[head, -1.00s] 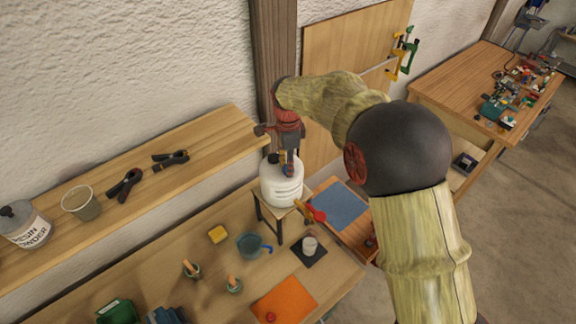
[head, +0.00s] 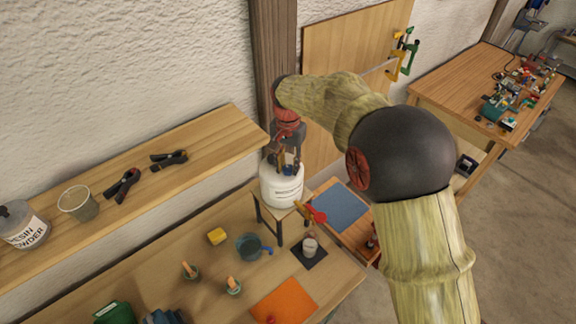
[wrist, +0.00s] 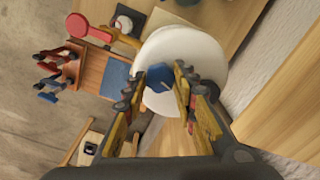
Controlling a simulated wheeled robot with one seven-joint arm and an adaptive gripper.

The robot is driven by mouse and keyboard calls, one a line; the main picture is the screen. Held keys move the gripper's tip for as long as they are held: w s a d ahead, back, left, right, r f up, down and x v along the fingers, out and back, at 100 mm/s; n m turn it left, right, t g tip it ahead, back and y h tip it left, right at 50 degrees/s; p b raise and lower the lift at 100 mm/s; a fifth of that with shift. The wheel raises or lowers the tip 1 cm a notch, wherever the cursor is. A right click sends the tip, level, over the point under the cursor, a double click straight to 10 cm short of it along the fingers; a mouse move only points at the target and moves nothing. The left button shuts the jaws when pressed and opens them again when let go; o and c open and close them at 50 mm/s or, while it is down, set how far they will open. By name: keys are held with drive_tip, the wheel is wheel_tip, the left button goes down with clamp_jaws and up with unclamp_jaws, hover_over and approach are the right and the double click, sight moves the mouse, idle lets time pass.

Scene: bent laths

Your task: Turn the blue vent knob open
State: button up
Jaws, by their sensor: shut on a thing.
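The blue vent knob (wrist: 160,77) is on top of the white container (wrist: 168,48), between my fingertips in the wrist view. My gripper (wrist: 166,82) is shut on the knob from above. In the head view my gripper (head: 287,166) points down at the top of the white container (head: 281,189), and the fingers partly hide the knob. The container stands upright on a small wooden stand (head: 268,214). A yellow tap with a red handle (head: 317,215) sticks out from its lower right side. A small cup (head: 310,246) stands on a dark mat below the tap.
A wooden shelf (head: 120,190) with black clamps and a cup runs along the wall to the left. The bench (head: 215,285) holds a blue mug (head: 249,247), a yellow block (head: 217,236) and an orange sheet (head: 284,302). A wooden post (head: 274,50) stands close behind my gripper.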

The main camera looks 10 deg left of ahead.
sight(288, 168)
drive_tip(key=shift+r+n, duration=0.1)
drive_tip(key=shift+n, duration=1.6)
drive_tip(key=o, duration=1.1)
drive_tip(key=shift+o, duration=0.3)
wheel_tip(288, 168, up, 12)
drive_tip(key=shift+n, duration=0.3)
